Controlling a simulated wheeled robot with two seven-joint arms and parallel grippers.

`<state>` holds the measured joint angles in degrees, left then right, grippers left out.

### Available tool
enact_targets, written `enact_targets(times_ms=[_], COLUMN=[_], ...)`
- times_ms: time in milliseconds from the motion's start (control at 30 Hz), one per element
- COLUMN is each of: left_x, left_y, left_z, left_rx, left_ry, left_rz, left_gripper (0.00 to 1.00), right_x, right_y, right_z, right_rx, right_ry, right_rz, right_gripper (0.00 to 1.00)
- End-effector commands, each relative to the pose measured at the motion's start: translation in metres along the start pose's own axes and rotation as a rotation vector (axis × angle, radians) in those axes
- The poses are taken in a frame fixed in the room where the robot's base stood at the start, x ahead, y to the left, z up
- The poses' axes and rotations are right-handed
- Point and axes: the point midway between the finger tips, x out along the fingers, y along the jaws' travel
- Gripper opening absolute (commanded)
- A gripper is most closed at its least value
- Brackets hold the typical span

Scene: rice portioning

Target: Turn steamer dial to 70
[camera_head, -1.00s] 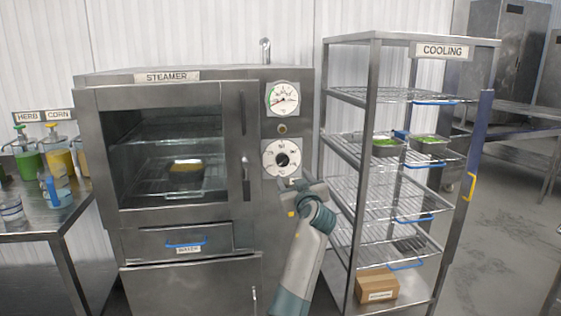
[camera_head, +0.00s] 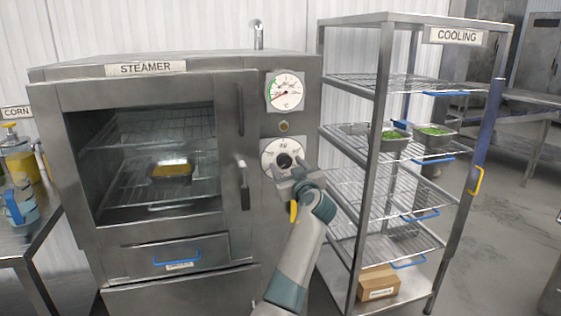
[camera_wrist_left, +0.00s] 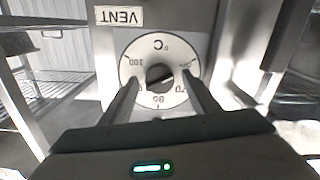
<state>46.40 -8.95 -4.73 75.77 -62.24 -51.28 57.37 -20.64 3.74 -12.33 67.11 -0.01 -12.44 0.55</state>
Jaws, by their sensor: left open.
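The steamer (camera_head: 150,69) stands at left, its glass door shut. Its white temperature dial (camera_head: 270,146) with a black knob (camera_head: 285,160) sits on the right-hand panel, below a round gauge (camera_head: 285,91). My left gripper (camera_head: 296,174) is at the dial's lower right edge. The open left gripper (camera_wrist_left: 161,80) has one finger on either side of the knob (camera_wrist_left: 160,78), with gaps. I cannot tell which mark the knob points to. My right gripper is out of view.
A COOLING rack (camera_head: 384,90) stands just right of the steamer, with green-filled trays (camera_head: 434,143) and a cardboard box (camera_head: 378,283). A yellow-filled tray (camera_head: 171,179) sits inside the steamer. A VENT label (camera_wrist_left: 120,16) shows in the wrist view.

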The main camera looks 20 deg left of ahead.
Motion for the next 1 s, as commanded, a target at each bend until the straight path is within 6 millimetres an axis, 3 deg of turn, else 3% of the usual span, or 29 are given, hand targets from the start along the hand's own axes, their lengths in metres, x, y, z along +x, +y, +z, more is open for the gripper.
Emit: enact_targets(times_ms=[467,667,1000], left_x=[-0.0020,-0.0019,-0.0018], left_y=[0.0026,0.0025,0.0024], left_z=[0.0009,0.0009,0.0009], left_rx=[-0.001,-0.001,0.021], left_ry=[0.000,0.000,0.000], left_rz=[-0.001,-0.001,-0.001], left_gripper=[0.55,0.15,0.15], right_x=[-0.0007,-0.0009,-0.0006], right_y=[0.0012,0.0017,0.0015], right_z=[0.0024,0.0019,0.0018], right_rx=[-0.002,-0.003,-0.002], right_ry=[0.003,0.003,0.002], right_rz=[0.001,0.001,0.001], right_gripper=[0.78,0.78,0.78])
